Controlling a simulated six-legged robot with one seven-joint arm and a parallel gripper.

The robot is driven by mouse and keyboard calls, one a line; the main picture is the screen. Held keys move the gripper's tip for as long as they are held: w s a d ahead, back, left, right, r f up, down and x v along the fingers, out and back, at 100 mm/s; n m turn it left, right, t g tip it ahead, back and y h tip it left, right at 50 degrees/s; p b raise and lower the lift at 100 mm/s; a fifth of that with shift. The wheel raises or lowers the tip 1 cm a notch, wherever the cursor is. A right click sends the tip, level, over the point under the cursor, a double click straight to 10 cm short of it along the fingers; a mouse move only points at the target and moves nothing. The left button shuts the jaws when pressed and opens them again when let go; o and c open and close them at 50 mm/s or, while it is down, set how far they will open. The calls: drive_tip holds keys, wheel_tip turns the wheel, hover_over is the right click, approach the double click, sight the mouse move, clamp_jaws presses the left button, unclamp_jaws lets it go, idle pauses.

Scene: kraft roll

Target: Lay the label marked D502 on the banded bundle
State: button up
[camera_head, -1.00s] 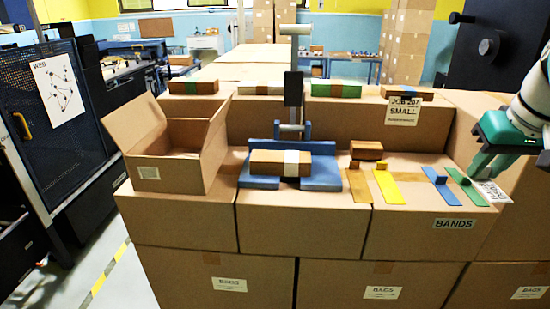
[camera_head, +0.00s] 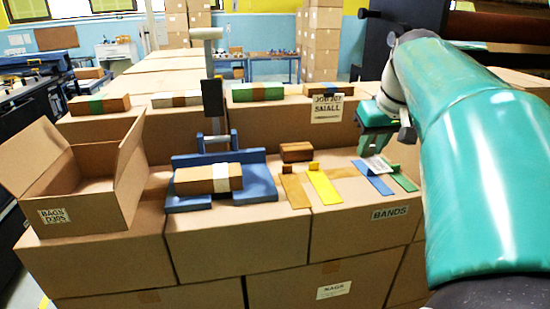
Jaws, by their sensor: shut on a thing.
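The brown bundle (camera_head: 195,181) with a white band (camera_head: 222,178) lies in the blue press cradle (camera_head: 262,180), left of centre. My gripper (camera_head: 377,153) is at the right, above the coloured strips, and is shut on a small white label (camera_head: 375,165). The label's print is too small to read as D502. The gripper and label are well to the right of the bundle and apart from it. The fingers are partly hidden by the gripper's body.
An open carton (camera_head: 90,205) stands at the left. The press's grey lever (camera_head: 212,95) rises behind the bundle. Yellow (camera_head: 322,186), tan, blue and green strips lie right of it, with a small brown block (camera_head: 296,152). Several bundles line the back ledge (camera_head: 258,92).

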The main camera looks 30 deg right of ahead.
hover_over(340, 177)
drive_tip(key=s, duration=0.2)
drive_tip(key=f, duration=0.7)
drive_tip(key=shift+a, duration=0.35)
drive_tip(key=x, duration=0.2)
drive_tip(key=shift+s+f, duration=0.1)
drive_tip(key=shift+f, duration=0.7)
drive_tip(key=shift+s, duration=0.1)
drive_tip(key=o, duration=1)
drive_tip(key=shift+f, duration=0.15)
drive_tip(key=shift+c, duration=0.2)
